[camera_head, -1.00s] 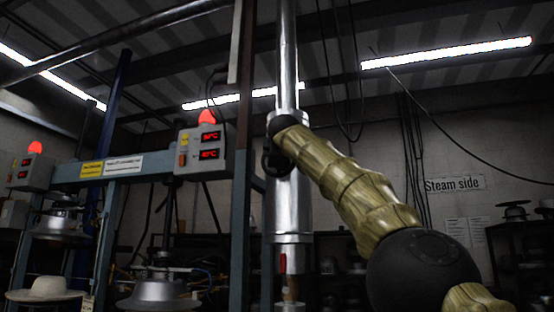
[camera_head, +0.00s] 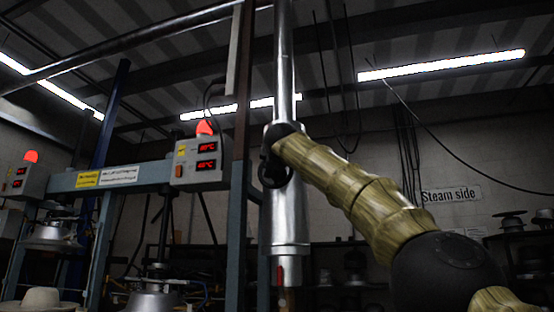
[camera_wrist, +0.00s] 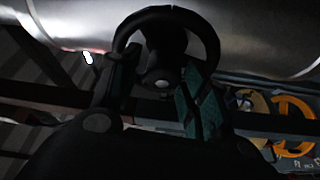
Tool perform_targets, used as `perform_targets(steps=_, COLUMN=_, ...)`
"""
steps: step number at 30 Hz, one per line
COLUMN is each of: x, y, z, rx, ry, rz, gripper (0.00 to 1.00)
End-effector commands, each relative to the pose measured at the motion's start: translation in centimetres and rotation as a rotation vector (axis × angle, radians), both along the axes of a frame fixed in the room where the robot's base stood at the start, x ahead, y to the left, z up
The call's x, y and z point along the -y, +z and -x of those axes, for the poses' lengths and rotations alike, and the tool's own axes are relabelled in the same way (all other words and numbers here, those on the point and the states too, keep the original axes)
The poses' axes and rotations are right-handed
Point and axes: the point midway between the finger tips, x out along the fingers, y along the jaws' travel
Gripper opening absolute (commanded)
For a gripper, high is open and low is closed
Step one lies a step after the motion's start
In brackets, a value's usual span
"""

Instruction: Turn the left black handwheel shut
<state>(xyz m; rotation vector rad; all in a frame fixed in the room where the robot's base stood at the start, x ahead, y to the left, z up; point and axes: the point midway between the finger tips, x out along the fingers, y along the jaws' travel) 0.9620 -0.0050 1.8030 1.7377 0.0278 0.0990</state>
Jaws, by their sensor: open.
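The black handwheel (camera_wrist: 207,38) fills the top middle of the wrist view, its round rim in front of a shiny metal cylinder. My gripper (camera_wrist: 160,72) is open, with one finger on each side of the wheel's hub and the tips close to the lower rim. I cannot tell whether the fingers touch the rim. In the head view a dark ring, seemingly the handwheel (camera_head: 264,172), shows at the left side of the upright metal cylinder (camera_head: 290,215). My arm's end covers part of it, and the fingers cannot be made out there.
A grey control box (camera_head: 197,164) with red readouts and a lit red lamp stands left of the cylinder, beside a dark upright post (camera_head: 240,110). Hat presses (camera_head: 150,300) stand at lower left. Orange rings (camera_wrist: 292,122) show at right in the wrist view.

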Motion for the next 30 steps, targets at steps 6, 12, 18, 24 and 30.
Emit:
perform_targets(steps=6, x=0.2, y=-0.2, z=1.2, rx=-0.001, ry=-0.001, rz=0.003, gripper=0.46)
perform_targets(steps=12, x=0.5, y=-0.5, z=2.5, rx=-0.002, ry=-0.002, rz=0.002, gripper=0.46)
perform_targets(steps=18, x=0.6, y=-0.6, z=4.4, rx=-0.002, ry=-0.001, rz=0.002, gripper=0.46)
perform_targets(steps=24, x=0.8, y=-0.7, z=6.8, rx=-0.003, ry=-0.001, rz=0.001, gripper=0.46)
perform_targets(steps=30, x=0.9, y=-0.9, z=9.0, rx=-0.003, ry=-0.003, rz=0.001, gripper=0.46)
